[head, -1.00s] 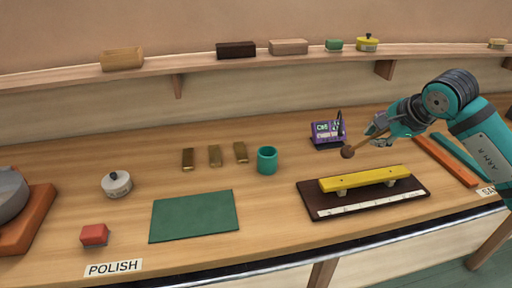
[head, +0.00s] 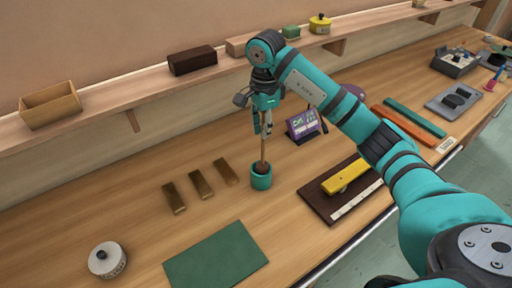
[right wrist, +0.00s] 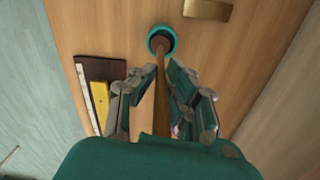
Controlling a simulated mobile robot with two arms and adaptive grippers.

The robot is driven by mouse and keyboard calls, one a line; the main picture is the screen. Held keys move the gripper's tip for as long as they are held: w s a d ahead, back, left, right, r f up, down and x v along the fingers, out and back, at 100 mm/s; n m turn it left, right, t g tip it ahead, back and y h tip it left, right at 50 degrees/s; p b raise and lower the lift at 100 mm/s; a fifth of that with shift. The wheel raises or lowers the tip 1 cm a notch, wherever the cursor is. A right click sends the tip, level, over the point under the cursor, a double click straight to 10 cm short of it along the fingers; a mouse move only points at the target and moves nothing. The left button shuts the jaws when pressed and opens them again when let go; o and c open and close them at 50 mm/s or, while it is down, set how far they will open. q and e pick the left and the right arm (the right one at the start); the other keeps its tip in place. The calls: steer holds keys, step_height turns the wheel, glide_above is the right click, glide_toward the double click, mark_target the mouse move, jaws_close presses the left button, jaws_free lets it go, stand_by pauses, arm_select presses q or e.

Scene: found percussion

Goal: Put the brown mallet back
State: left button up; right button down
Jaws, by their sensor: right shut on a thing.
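The brown mallet (head: 264,148) stands nearly upright with its head down in the mouth of the teal cup (head: 261,181). My right gripper (head: 262,129) is above the cup and shut on the mallet's handle. In the right wrist view the handle (right wrist: 161,100) runs between the fingers (right wrist: 162,105) toward the teal cup (right wrist: 162,32). The mallet's head is mostly hidden inside the cup. My left gripper does not show.
Several brass bars (head: 201,184) lie left of the cup. A purple device (head: 304,124) stands behind right. A yellow bar (head: 345,176) sits on a dark board (head: 313,198) at right. A green mat (head: 218,259) lies in front. A shelf (head: 150,97) runs along the wall.

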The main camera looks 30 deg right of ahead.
mark_target(262, 163)
steer(key=f, duration=0.2)
steer(key=f+p, duration=0.1)
steer(key=f, duration=0.2)
steer(key=shift+w+a, duration=0.15)
steer(key=shift+a, duration=0.05)
steer(key=shift+d+f, duration=0.1)
steer(key=shift+f, duration=0.05)
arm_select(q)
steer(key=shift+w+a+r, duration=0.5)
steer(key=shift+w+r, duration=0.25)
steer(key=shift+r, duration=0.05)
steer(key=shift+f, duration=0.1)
arm_select(e)
steer(key=shift+f, duration=0.1)
steer(key=c, duration=1.9)
jaws_free()
steer(key=shift+f, duration=0.1)
steer(key=o, duration=0.5)
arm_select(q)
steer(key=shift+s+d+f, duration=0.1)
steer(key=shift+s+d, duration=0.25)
